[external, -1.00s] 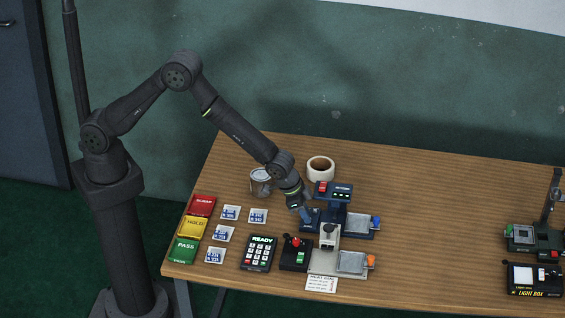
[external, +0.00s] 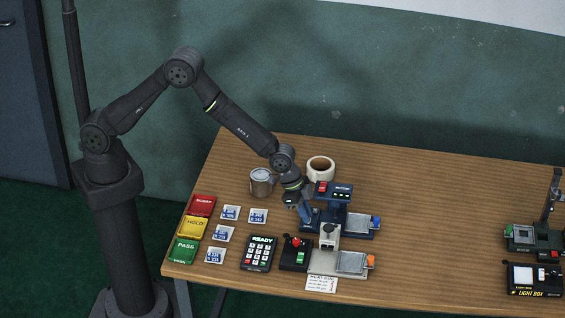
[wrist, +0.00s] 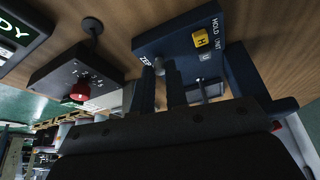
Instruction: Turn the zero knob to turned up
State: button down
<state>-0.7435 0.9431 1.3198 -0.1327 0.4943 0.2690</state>
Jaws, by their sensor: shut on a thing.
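The zero knob (wrist: 158,66) is a small grey knob on the dark blue hold unit (wrist: 190,42), beside a partly covered label that reads "ZER". My gripper (wrist: 160,74) has its two dark fingers on either side of the knob, shut on it. The fingers hide part of the knob, so its turn angle cannot be read. In the external view my gripper (external: 305,213) reaches down to the left part of the blue unit (external: 358,232); the knob itself is hidden there.
A tin (external: 262,184) and a tape roll (external: 320,168) stand behind. A keypad (external: 259,253) is to the left. The table's middle right is clear.

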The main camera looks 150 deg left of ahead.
jog(key=c, duration=1.4)
grip_release()
jog(key=shift+c, duration=0.2)
jog(key=v, duration=1.7)
jog(key=shift+r, duration=0.25)
jog(key=x, duration=1.7)
jog(key=shift+f, duration=0.25)
